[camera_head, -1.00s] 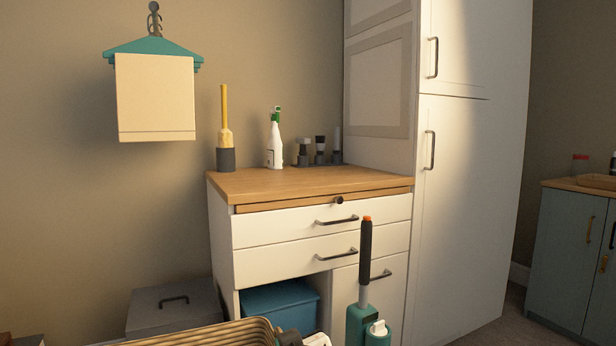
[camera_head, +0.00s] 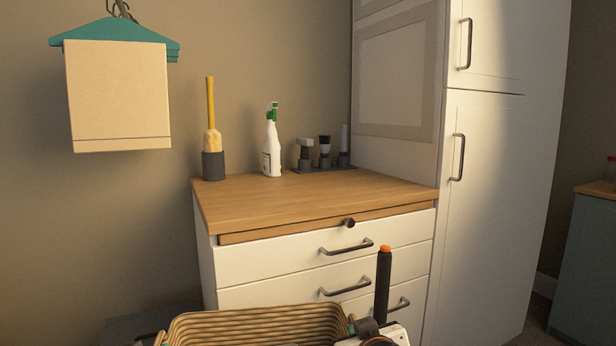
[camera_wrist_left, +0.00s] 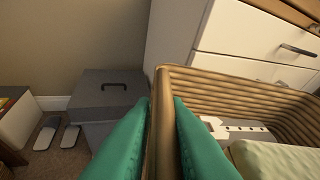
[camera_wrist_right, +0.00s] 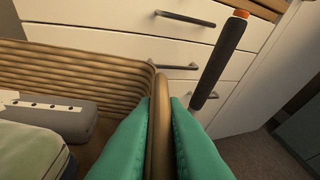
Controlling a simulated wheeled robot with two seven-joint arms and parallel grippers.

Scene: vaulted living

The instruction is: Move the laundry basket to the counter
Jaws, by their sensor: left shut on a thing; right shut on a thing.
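The wicker laundry basket (camera_head: 255,324) shows at the bottom of the head view, below the level of the countertop. In the left wrist view my left gripper (camera_wrist_left: 162,105) is shut on the basket's rim (camera_wrist_left: 240,85). In the right wrist view my right gripper (camera_wrist_right: 161,105) is shut on the opposite rim, and the basket's ribbed wall (camera_wrist_right: 75,75) runs to the left. Pale green cloth (camera_wrist_left: 270,158) and a grey-white item (camera_wrist_right: 55,112) lie inside. The counter (camera_head: 310,198) has a wooden top over white drawers and stands just ahead.
A brush in a holder (camera_head: 212,150), a spray bottle (camera_head: 271,145) and several small dark-based items (camera_head: 325,155) stand along the counter's back. Its front and middle are clear. A dark upright handle (camera_head: 383,285) rises before the drawers. A tall white cabinet (camera_head: 500,190) borders the right.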

